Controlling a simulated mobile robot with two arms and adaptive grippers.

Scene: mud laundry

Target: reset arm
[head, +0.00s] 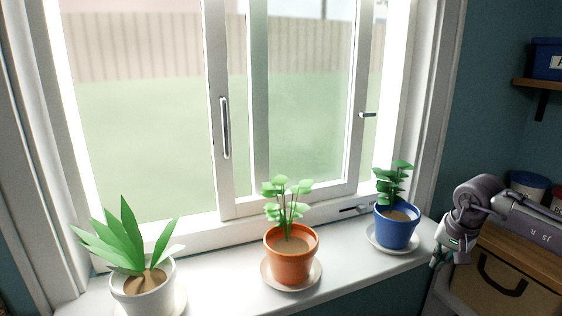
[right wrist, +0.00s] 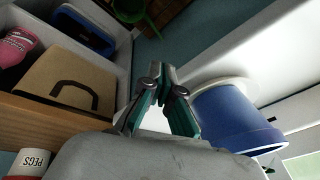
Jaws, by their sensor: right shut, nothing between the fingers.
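My right gripper (head: 436,263) is at the right end of the windowsill in the head view, pointing down, beside the blue pot (head: 394,230) and apart from it. In the right wrist view the right gripper (right wrist: 161,74) has its fingertips together with nothing between them. There the blue pot (right wrist: 236,122) is close on its right, on a white saucer (right wrist: 207,86). My left gripper is in neither view.
A terracotta pot (head: 291,258) and a white pot (head: 148,298) with plants stand on the sill (head: 222,285) below the window. A wooden-topped shelf unit (head: 530,252) with a cardboard box (right wrist: 62,88) stands at the right. A PEGS container (right wrist: 30,162) is near my right wrist.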

